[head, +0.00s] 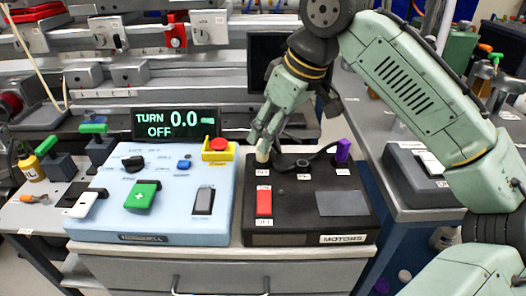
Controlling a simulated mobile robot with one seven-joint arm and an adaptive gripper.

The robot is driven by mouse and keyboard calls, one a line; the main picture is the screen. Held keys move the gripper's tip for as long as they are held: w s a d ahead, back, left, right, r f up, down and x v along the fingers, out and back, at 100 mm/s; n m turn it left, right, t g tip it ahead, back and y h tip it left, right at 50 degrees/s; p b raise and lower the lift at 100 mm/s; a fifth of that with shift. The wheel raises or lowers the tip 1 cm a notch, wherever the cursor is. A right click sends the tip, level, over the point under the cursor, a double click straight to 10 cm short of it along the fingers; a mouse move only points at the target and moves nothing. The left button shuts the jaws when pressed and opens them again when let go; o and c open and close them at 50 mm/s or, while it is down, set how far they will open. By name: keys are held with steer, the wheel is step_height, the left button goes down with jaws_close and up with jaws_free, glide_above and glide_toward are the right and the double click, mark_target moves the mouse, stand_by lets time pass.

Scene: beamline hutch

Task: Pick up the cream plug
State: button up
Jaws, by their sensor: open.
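The cream plug (263,156) stands at the back left of the black motors box (290,234). Only its lower part shows clearly; my gripper hides its top. My gripper (265,142) points down at the plug from above, its fingertips at the plug's upper end. The jaws are open. I cannot tell from this view whether the fingers are around the plug or touching it.
The blue control box (150,225) stands close on the left, with a green switch (141,196) and a red button on a yellow housing (216,150). The motors box carries a red rocker (264,203). A dark monitor (271,62) stands behind my gripper.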

mark_target(260, 158)
steer(key=shift+x, duration=2.8)
steer(key=shift+w+r, duration=0.1)
steer(key=shift+w, duration=0.1)
steer(key=shift+c, duration=0.2)
jaws_close()
